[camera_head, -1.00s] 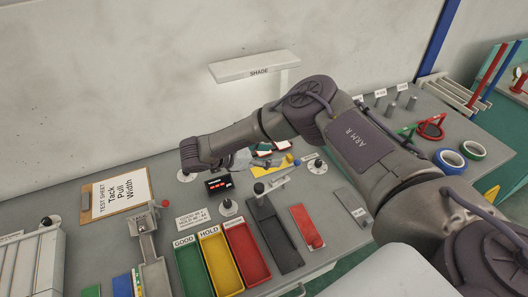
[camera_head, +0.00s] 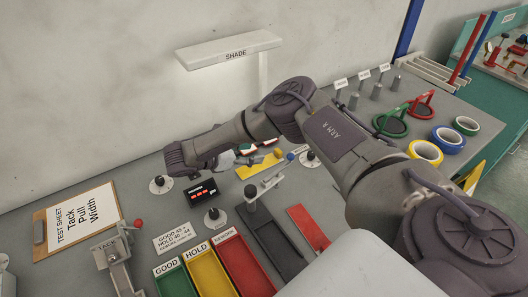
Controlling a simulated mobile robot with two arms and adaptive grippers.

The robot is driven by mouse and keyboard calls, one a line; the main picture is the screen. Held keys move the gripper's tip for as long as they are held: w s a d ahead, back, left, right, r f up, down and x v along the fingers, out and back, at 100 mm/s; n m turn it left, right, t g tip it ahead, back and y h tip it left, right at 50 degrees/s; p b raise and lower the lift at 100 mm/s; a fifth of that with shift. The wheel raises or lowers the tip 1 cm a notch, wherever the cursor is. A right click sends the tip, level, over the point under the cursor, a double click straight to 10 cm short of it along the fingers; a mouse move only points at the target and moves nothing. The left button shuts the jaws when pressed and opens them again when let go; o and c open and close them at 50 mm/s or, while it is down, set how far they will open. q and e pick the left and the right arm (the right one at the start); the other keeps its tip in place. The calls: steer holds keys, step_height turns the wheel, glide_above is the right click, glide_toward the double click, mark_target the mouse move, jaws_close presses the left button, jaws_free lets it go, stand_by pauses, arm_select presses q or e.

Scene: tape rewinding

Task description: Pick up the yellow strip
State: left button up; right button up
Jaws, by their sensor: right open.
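My left gripper is not in view.
Green, yellow (camera_head: 212,275) and red bins stand at the front, with a dark tray (camera_head: 277,241) beside them. A black box with a red display (camera_head: 202,190) sits near the gripper. A clipboard (camera_head: 78,221) lies left; tape rolls (camera_head: 448,140) lie right.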

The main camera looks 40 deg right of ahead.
mark_target(276, 151)
steer(key=x, duration=0.3)
steer(key=shift+s+d, duration=0.1)
steer(key=shift+s, duration=0.05)
steer(key=shift+d+f, duration=0.3)
steer(key=shift+d, duration=0.2)
steer(key=x, duration=0.1)
steer(key=p+x, duration=0.1)
steer(key=x, duration=0.2)
steer(key=shift+s, duration=0.25)
steer(key=shift+d+f, duration=0.35)
steer(key=shift+d, duration=0.1)
jaws_close()
